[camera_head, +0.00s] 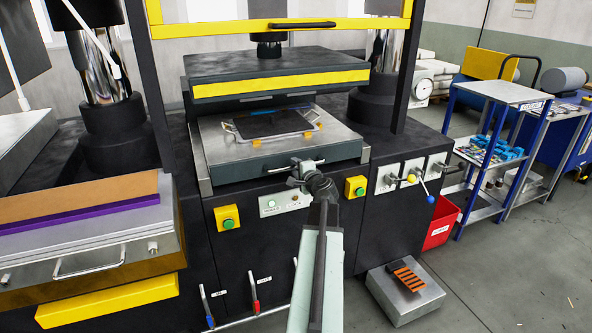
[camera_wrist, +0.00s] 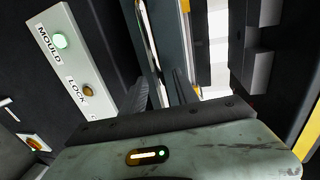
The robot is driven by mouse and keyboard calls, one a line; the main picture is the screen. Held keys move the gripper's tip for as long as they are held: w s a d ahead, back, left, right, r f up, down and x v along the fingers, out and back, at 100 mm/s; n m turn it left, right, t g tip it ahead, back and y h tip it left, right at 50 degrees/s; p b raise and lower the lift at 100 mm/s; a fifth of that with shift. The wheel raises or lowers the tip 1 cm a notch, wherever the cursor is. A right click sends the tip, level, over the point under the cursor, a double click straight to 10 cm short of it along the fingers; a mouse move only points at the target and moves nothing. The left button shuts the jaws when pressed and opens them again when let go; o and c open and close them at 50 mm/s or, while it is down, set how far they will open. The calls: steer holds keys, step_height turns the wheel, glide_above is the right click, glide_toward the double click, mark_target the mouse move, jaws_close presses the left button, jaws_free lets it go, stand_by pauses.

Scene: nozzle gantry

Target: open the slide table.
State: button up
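The slide table (camera_head: 220,140) is a grey metal slab under the raised upper platen of the press, with a dark plate on a wire-handled tray on top. Its bar handle (camera_head: 276,168) runs along its dark front face. My gripper (camera_head: 299,172) is at the right part of this handle, just in front of it. Whether it touches the handle, and whether its fingers are shut, I cannot tell. In the wrist view, the control panel (camera_wrist: 75,65) labelled MOULD and LOCK shows at the left, with a green and an amber light.
The upper platen (camera_head: 275,75) with a yellow edge hangs above the table. Yellow button boxes (camera_head: 227,218) flank the panel below.

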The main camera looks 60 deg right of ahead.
steer(key=shift+w+d+f, duration=0.15)
steer(key=shift+w+d, duration=0.3)
steer(key=shift+w, duration=0.1)
steer(key=shift+c, duration=0.4)
jaws_close()
steer(key=shift+a, duration=0.1)
stand_by(0.5)
